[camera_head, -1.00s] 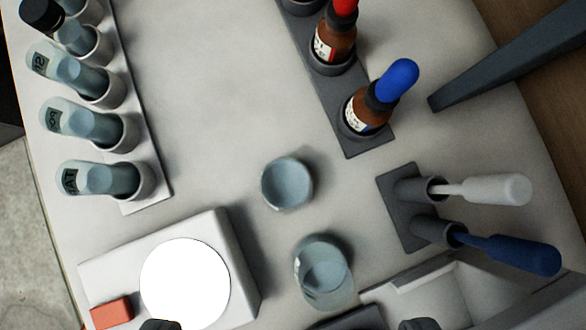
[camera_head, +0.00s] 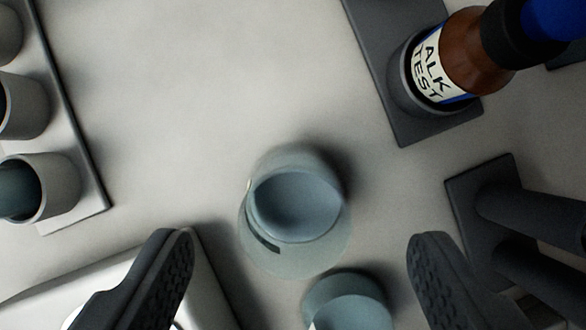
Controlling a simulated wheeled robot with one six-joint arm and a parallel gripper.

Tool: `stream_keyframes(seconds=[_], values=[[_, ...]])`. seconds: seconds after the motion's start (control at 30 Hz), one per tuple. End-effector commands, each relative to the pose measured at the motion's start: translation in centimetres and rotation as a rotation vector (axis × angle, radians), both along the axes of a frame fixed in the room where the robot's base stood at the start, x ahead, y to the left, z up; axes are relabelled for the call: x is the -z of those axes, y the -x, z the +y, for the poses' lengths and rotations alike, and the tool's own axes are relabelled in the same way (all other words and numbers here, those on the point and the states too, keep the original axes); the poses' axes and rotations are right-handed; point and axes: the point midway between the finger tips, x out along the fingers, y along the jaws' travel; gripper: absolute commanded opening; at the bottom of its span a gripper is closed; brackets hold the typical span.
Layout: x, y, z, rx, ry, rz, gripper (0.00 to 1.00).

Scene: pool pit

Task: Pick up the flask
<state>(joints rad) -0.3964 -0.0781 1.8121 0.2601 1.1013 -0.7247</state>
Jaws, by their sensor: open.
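Two clear bluish round glass vessels stand on the pale table. The farther one (camera_head: 297,212), seen from above, is near the picture's middle with its round mouth visible. The nearer one (camera_head: 348,302) is at the bottom edge, partly cut off. I cannot read a marking that says which is the flask. My gripper (camera_head: 302,245) is open and empty, with one dark ridged finger on each side. The farther vessel lies between and slightly ahead of the fingertips, and neither finger touches it.
A brown ALK TEST bottle (camera_head: 452,62) stands in a dark holder at upper right. A dark stand (camera_head: 484,190) with two tubes is right of my right finger. A white box (camera_head: 215,285) lies lower left, and a rack of cups (camera_head: 40,190) stands left. The upper middle table is clear.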

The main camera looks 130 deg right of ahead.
Motion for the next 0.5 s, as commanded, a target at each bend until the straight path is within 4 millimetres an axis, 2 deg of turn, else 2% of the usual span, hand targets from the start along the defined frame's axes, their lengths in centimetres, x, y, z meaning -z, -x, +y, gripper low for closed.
stream_keyframes(seconds=[0.23, 0.5], values=[[3.0, -0.6, 1.5, -0.001, 0.001, 0.003, 0.69], [3.4, -0.7, 1.6, 0.000, 0.000, 0.000, 0.69]])
